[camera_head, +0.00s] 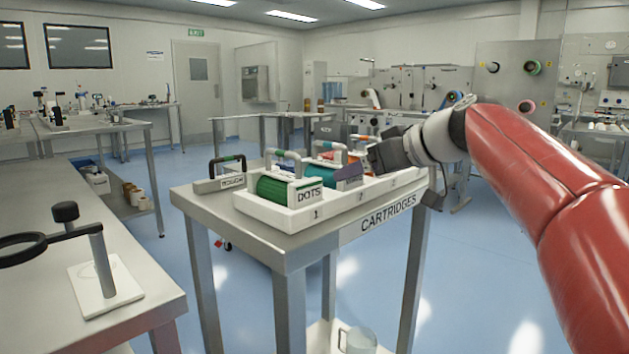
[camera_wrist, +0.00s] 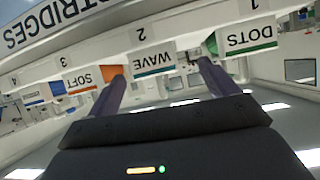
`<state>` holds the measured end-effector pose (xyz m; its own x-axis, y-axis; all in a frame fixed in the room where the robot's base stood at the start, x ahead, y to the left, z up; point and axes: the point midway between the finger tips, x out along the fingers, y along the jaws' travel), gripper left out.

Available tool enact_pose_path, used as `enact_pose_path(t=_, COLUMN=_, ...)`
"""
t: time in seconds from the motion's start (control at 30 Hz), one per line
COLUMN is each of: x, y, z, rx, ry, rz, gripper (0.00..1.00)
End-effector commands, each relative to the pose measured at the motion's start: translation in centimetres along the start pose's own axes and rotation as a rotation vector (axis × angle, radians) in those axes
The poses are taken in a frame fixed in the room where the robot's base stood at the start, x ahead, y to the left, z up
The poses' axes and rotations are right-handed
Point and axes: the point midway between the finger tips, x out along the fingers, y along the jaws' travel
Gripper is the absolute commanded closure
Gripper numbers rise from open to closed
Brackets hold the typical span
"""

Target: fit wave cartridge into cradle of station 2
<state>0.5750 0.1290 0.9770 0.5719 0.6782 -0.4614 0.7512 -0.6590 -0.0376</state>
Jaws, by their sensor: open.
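The wave cartridge (camera_head: 318,173) shows as a teal roll in the white cartridge tray (camera_head: 270,213), behind the green dots cartridge (camera_head: 278,187). Its WAVE label (camera_wrist: 154,62) shows upside down in the wrist view, under the number 2. My gripper (camera_wrist: 160,74) is open, with one finger on each side of the WAVE label in that view. In the head view my gripper (camera_head: 352,174) is at the tray from the right and partly hides the cartridges behind. I cannot tell whether the fingers touch anything. I cannot make out the cradle of station 2.
The tray stands on a metal table marked CARTRIDGES (camera_head: 318,242). A dark-handled block (camera_head: 219,180) is at its left corner. The soft cartridge's label (camera_wrist: 76,83) is beside WAVE. A bench with a ring stand (camera_head: 103,268) is at the left. Machines (camera_head: 515,75) stand at the back right.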

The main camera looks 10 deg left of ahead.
Motion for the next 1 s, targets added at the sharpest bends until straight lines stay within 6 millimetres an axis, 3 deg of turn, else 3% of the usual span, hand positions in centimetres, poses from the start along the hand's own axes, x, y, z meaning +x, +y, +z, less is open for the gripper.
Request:
enact_pose_path(t=0.23, x=0.5, y=1.3, z=-2.3, rx=-0.057, ry=0.086, rz=-0.040, gripper=0.15)
enact_pose_path(t=0.73, x=6.9, y=0.8, z=-2.1, rx=-0.058, ry=0.085, rz=-0.040, gripper=0.15)
enact_pose_path(t=1.0, x=7.7, y=0.8, z=-2.0, rx=-0.058, ry=0.085, rz=-0.036, gripper=0.15)
